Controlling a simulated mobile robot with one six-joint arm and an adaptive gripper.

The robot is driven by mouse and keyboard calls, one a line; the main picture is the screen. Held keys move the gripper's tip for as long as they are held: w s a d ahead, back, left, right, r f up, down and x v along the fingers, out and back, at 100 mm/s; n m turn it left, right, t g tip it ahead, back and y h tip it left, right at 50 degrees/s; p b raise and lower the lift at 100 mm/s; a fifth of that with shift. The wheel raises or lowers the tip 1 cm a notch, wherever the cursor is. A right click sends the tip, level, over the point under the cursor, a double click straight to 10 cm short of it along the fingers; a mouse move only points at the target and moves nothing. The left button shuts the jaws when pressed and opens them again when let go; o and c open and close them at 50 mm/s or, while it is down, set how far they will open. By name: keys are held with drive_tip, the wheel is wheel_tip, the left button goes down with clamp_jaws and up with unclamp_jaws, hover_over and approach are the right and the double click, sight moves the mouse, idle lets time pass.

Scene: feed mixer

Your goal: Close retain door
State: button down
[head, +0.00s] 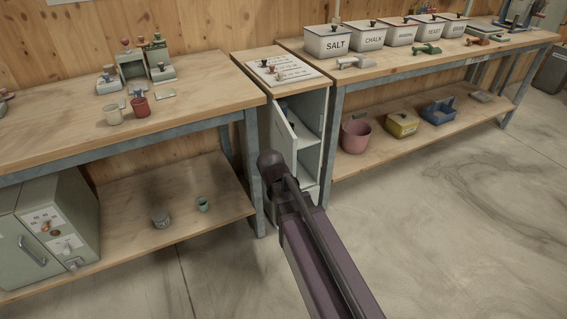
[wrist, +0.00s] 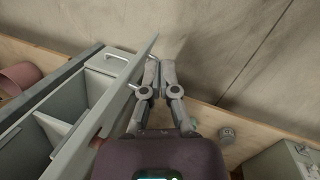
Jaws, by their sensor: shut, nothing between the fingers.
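The retain door (head: 283,133) is a pale grey-green panel on a narrow cabinet (head: 325,135) between two benches. It stands partly open, swung out toward the left, and the cabinet's inside shows beside it. In the wrist view the door (wrist: 108,100) is a slanting panel seen nearly edge-on, with the open cabinet compartments (wrist: 75,122) to its left. My gripper (wrist: 160,62) is shut and empty, just right of the door's outer face, close to a small handle (wrist: 131,86). I cannot tell whether they touch. In the head view my arm hides the gripper and the door's lower part.
The left bench (head: 150,135) and right bench (head: 440,75) flank the cabinet closely. A grey metal box (head: 75,215) and small cups (head: 203,204) stand on the left lower shelf. A pink bucket (head: 356,136) stands on the right one. The floor in front is clear.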

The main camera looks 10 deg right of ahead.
drive_tip(key=w+a+r+n+t+h+p, duration=0.1)
drive_tip(key=w+a+r+n+h+p, duration=0.5)
drive_tip(key=w+a+r+n, duration=0.3)
wheel_tip(320, 180, up, 4)
drive_tip(key=a+n+p, duration=0.1)
drive_tip(key=n, duration=0.2)
drive_tip(key=shift+w+r+n, duration=0.25)
drive_tip(key=shift+w+n, duration=0.05)
drive_tip(key=shift+f, duration=0.2)
drive_tip(key=d+r+b+x, duration=0.2)
drive_tip(key=b+x, duration=0.4)
drive_tip(key=x, duration=0.6)
drive_tip(key=shift+d+b, duration=0.2)
drive_tip(key=shift+b, duration=0.1)
drive_tip(key=shift+w+f, duration=0.1)
